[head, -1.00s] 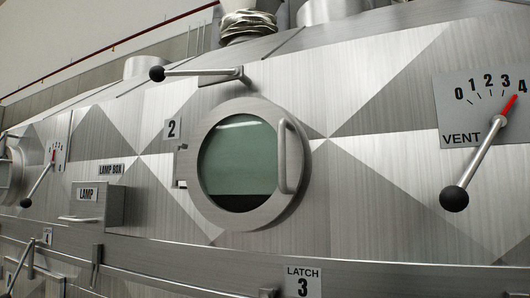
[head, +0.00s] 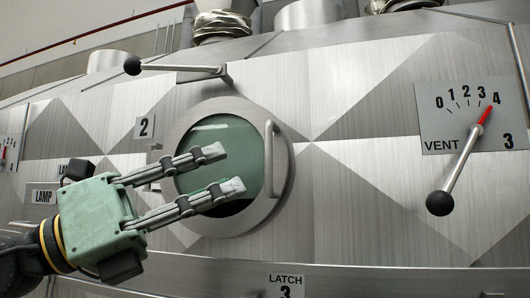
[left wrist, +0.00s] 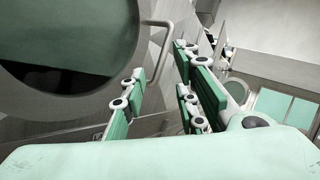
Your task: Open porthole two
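Porthole two (head: 240,222) is a round metal-rimmed window with dark green glass, beside the "2" label (head: 145,128). It looks closed against the hood. Its curved handle (head: 270,160) stands upright on the right side of the rim. My left gripper (head: 226,170) is open and empty, its two fingers in front of the glass and pointing right, left of the handle. In the left wrist view the porthole (left wrist: 120,93) is at left and the handle (left wrist: 166,42) lies beyond the open fingers, apart from them. My right gripper is not in view.
A lever with a black knob (head: 132,65) projects above the porthole. A vent lever (head: 455,172) hangs in front of the dial plate at right. The lamp box (head: 42,196) is partly behind my left arm. The hood panel between porthole and vent is clear.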

